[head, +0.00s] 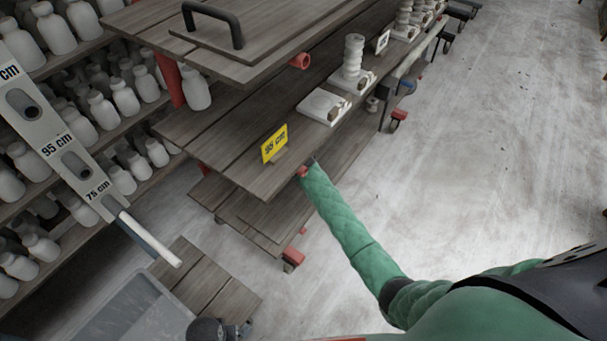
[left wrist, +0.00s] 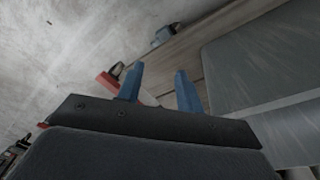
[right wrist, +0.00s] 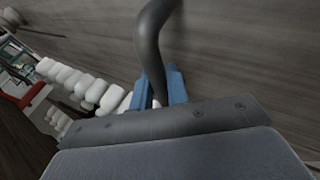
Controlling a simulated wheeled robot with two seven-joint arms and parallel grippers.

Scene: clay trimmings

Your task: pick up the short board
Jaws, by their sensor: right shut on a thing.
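A short wooden board (head: 215,42) with a dark arched handle lies on the top shelf in the head view. No gripper is at that handle. My right arm reaches beneath the middle shelf (head: 235,120) edge, hiding its gripper in the head view. In the right wrist view my right gripper (right wrist: 160,88) is shut on a dark curved handle (right wrist: 153,42) beside grey wood. I cannot tell which board this handle belongs to. My left gripper (left wrist: 158,85) is open and empty in the left wrist view, near low wooden boards (left wrist: 222,35).
White bottles (head: 124,97) fill the rack at left. A height gauge (head: 60,130) stands before it. A yellow 95 cm sign (head: 274,143) and pale clay pieces (head: 325,106) are on the middle shelf. A grey tub (head: 130,310) is low left. Floor at right is clear.

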